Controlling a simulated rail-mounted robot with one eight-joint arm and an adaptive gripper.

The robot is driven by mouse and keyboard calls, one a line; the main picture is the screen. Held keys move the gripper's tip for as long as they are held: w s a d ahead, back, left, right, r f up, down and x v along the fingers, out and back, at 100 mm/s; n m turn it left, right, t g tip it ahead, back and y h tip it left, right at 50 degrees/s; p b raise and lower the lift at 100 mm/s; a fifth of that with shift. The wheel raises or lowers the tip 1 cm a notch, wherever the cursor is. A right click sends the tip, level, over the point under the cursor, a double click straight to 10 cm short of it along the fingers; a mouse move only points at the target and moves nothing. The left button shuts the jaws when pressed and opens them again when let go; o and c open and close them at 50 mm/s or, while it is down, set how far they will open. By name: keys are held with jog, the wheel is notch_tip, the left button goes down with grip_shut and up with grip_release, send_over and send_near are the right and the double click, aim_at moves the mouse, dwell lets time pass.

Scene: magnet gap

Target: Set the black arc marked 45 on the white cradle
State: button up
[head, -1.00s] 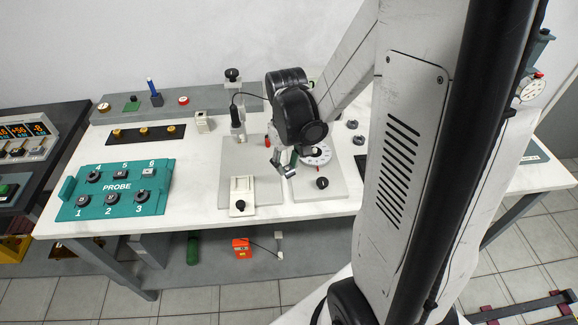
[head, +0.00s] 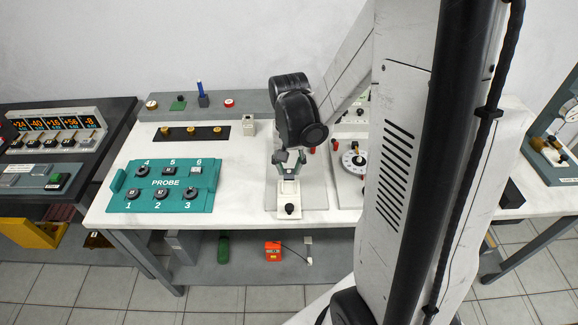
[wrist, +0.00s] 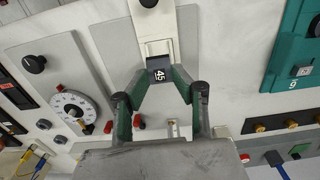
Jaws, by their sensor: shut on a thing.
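The black arc marked 45 (wrist: 159,70) is between the green fingertips of my gripper (wrist: 160,78) in the wrist view, its white number facing the camera. My gripper is shut on it. The white cradle (wrist: 157,46) lies directly beyond the arc in the wrist view, and the arc overlaps its near end. In the head view the cradle (head: 289,188) sits at the front of a grey plate, with my gripper (head: 288,172) right over its back end. The arc is hard to make out there. I cannot tell whether it touches the cradle.
A teal PROBE tray (head: 168,185) with several numbered parts stands to the left. A dial (head: 354,161) stands on another plate to the right. A black strip with brass knobs (head: 191,133) lies behind. White bench top is clear between the tray and the grey plate.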

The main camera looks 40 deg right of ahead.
aim_at(289, 188)
jog(key=shift+f, duration=0.15)
jog(key=shift+f+b, duration=2.7)
jog(key=shift+f, duration=0.2)
jog(key=o, duration=1.2)
jog(key=shift+c, duration=0.2)
jog(key=c, duration=0.5)
jog(key=shift+r, duration=0.1)
jog(key=shift+r+p, duration=1.35)
jog(key=shift+r, duration=0.85)
